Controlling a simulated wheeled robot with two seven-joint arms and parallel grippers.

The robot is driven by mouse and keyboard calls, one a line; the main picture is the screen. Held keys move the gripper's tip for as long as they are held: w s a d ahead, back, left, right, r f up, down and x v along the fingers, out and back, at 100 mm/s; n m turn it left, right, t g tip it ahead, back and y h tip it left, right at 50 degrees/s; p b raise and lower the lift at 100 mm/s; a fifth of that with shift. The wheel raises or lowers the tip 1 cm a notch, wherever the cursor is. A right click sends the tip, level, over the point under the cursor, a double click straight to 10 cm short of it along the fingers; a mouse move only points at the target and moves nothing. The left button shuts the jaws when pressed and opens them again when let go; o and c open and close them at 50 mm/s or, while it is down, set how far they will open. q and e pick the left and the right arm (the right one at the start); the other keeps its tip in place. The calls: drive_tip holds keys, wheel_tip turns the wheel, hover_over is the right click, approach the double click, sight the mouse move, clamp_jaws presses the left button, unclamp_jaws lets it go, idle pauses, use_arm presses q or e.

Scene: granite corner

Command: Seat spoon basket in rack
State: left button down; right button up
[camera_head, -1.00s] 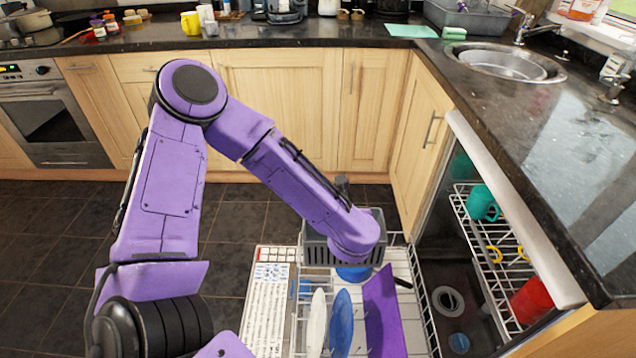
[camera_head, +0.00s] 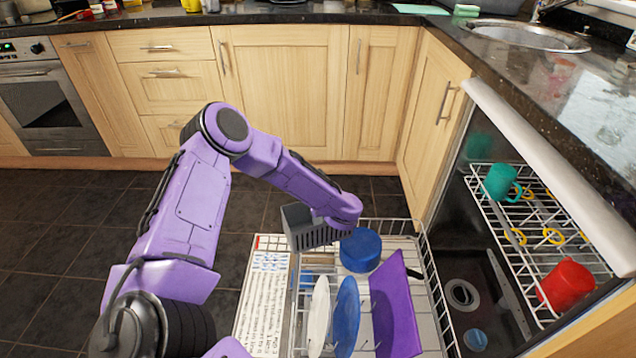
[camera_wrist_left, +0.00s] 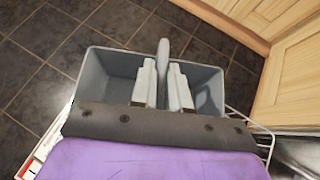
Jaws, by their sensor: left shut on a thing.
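The grey spoon basket (camera_head: 303,228) hangs tilted from my left gripper, over the back left part of the dishwasher's lower rack (camera_head: 433,290). In the left wrist view the basket (camera_wrist_left: 205,92) is an open, empty-looking box with a middle handle (camera_wrist_left: 162,62). My left gripper (camera_wrist_left: 162,88) is shut on that handle. In the head view my forearm hides the gripper's fingers. I cannot tell whether the basket touches the rack. My right gripper is not in view.
The rack holds a white plate (camera_head: 319,308), a blue plate (camera_head: 346,312), a purple board (camera_head: 393,305) and a blue round container (camera_head: 361,250). The upper rack (camera_head: 540,240) holds a teal mug (camera_head: 501,183) and a red cup (camera_head: 567,285). Cabinets (camera_head: 290,90) stand behind.

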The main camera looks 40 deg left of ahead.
use_arm(q)
drive_tip(key=shift+w+a+f, duration=0.2)
drive_tip(key=shift+a+f, duration=0.05)
drive_tip(key=shift+f, duration=0.1)
wheel_tip(320, 180, down, 3)
drive_tip(key=shift+w+a+f+b, duration=0.15)
drive_tip(key=shift+f+b, duration=0.05)
drive_tip(key=shift+b, duration=0.25)
